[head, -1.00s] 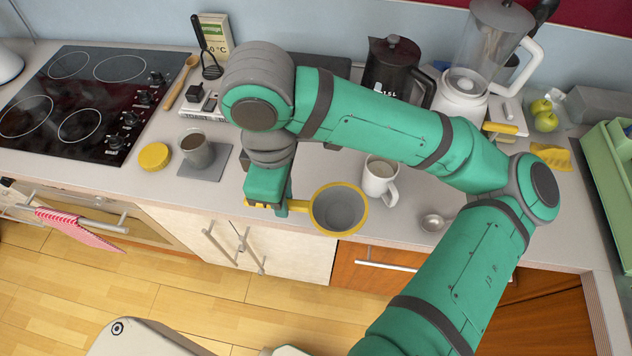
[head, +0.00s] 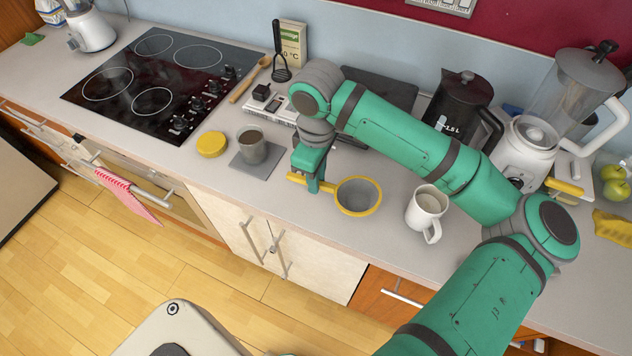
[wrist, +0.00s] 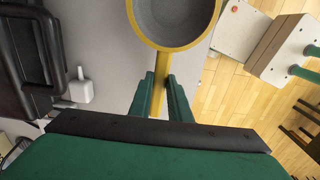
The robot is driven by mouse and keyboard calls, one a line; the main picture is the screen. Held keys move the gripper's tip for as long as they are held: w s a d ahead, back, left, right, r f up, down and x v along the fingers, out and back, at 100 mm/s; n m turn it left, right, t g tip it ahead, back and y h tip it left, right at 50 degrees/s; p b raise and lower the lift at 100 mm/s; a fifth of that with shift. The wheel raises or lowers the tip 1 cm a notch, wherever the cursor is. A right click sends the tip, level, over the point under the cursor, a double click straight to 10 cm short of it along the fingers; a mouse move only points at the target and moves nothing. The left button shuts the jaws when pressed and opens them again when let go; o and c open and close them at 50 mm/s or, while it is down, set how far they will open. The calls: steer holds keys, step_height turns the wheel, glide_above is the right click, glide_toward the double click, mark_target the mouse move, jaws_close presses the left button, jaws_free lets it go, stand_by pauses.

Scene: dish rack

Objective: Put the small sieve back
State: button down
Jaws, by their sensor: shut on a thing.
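The small sieve (head: 358,196) has a yellow rim and handle and a grey bowl. In the head view it is over the counter, near its front edge, left of the white mug. My gripper (head: 312,184) is shut on the sieve's yellow handle, with the bowl sticking out to the right. In the wrist view the sieve (wrist: 175,18) is at the top, and its handle runs down between the fingers of my gripper (wrist: 160,95). I cannot tell whether the sieve touches the counter.
A white mug (head: 426,208) stands right of the sieve. A grey cup (head: 252,146) stands on a grey mat to the left, beside a yellow lid (head: 211,144). A black kettle (head: 458,108) and a blender (head: 535,135) stand behind. The black hob (head: 150,88) is at the left.

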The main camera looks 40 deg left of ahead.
steer(key=shift+w+a+f, duration=0.2)
steer(key=shift+a+f, duration=0.05)
steer(key=shift+f, duration=0.1)
steer(key=shift+w+a+f, duration=0.1)
steer(key=shift+w+f, duration=0.05)
steer(key=shift+f, duration=0.7)
steer(key=shift+w+a+f, duration=0.1)
steer(key=shift+f, duration=0.75)
steer(key=shift+f, duration=0.25)
steer(key=c, duration=1.6)
jaws_free()
steer(key=shift+c, duration=0.2)
step_height(320, 180, up, 11)
steer(key=shift+w+a, duration=0.15)
steer(key=shift+a, duration=0.1)
